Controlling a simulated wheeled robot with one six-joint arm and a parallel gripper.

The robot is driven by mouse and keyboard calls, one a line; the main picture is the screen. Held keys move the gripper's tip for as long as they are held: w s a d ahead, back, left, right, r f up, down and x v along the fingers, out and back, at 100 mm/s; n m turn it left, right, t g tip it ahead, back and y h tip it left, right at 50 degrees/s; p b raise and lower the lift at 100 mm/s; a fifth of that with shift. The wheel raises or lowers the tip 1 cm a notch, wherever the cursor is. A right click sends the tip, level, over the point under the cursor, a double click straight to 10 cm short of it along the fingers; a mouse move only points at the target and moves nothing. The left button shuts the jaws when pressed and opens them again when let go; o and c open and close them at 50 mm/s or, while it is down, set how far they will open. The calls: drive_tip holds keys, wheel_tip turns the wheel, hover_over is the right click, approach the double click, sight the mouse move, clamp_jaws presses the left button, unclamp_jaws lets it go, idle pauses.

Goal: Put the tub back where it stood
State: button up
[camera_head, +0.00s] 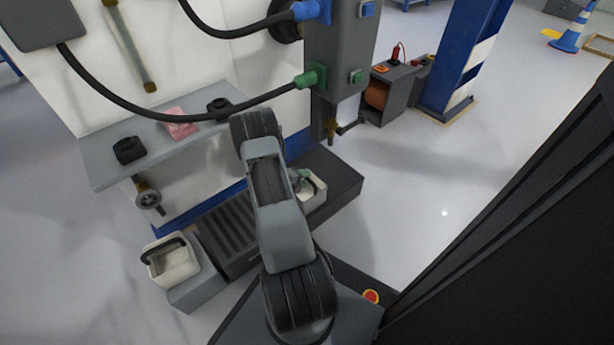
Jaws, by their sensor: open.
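A white tub (173,264) with a dark carrying handle stands upright on a grey block at the lower left. A second pale, tub-like container (316,188) sits on the right part of the dark low platform. My arm partly covers it, and a small grey-green part at its left edge is too unclear to name. My arm rises in the middle of the view and bends away at the top. My gripper is hidden behind the arm, so I see no contact with either container.
A dark slotted platform (226,232) lies along the machine's foot. A grey shelf (103,165) above carries black parts and a pink item (180,123). A handwheel (148,199) juts out below it. Cables hang across the top. The floor right of the platform is clear.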

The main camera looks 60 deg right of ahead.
drive_tip(key=p+v, duration=0.3)
drive_tip(key=v, duration=0.6)
drive_tip(key=shift+a, duration=0.2)
drive_tip(key=shift+w+r, duration=0.1)
